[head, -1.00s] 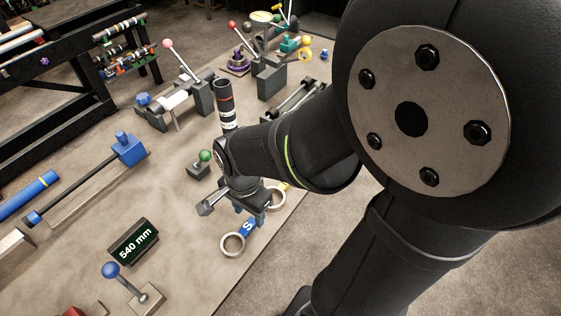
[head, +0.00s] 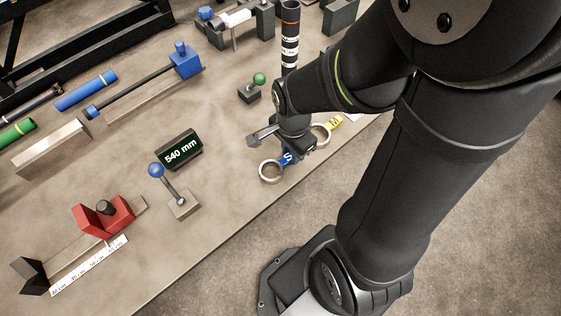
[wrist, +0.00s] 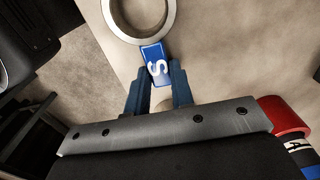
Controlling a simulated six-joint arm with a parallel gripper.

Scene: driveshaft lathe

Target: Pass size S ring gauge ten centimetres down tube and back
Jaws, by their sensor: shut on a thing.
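The size S ring gauge (head: 271,171) is a pale metal ring with a blue tab marked S. In the wrist view the ring (wrist: 171,26) is beyond my fingertips, over the tan table top, and its blue S tab (wrist: 157,62) is between them. My gripper (wrist: 157,82) has blue fingers shut on that tab. In the head view my gripper (head: 290,150) is low at the table's front edge. I cannot tell whether the ring touches the table. A blue tube (head: 85,90) and a green tube (head: 17,132) lie at the left; I cannot tell which is meant.
A ring gauge with a yellow tab (head: 321,133) is just right of my gripper. A 540 mm display (head: 180,149) and a blue-knobbed lever (head: 175,190) stand left. A green-knobbed lever (head: 250,93) and a dark banded cylinder (head: 290,35) are behind. A red block (head: 105,216) is front left.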

